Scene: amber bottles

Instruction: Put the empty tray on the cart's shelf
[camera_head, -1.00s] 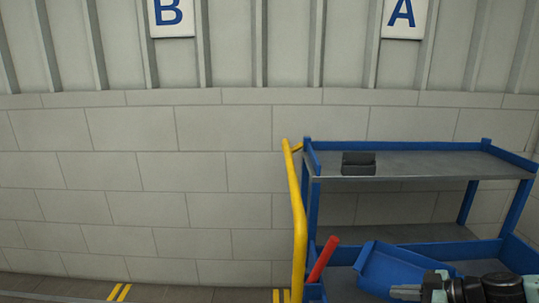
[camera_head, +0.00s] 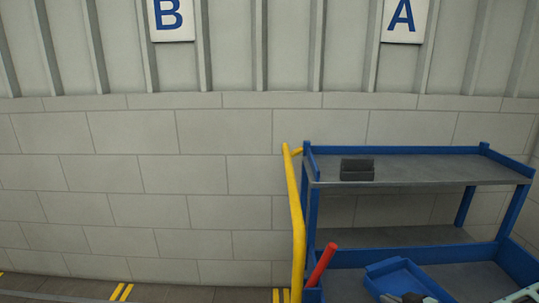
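A blue tray (camera_head: 388,269) shows low in the head view, at the lower shelf (camera_head: 468,277) of the blue cart. It seems to rest on that shelf, but its near part is cut off by the bottom edge. The cart's grey upper shelf (camera_head: 425,172) is above it.
A small black box (camera_head: 357,170) stands on the upper shelf's left part. A yellow handle (camera_head: 297,225) rises at the cart's left end, with a red cylindrical thing (camera_head: 322,264) beside it. A dark object (camera_head: 412,298) shows by the tray. The wall behind carries signs B and A.

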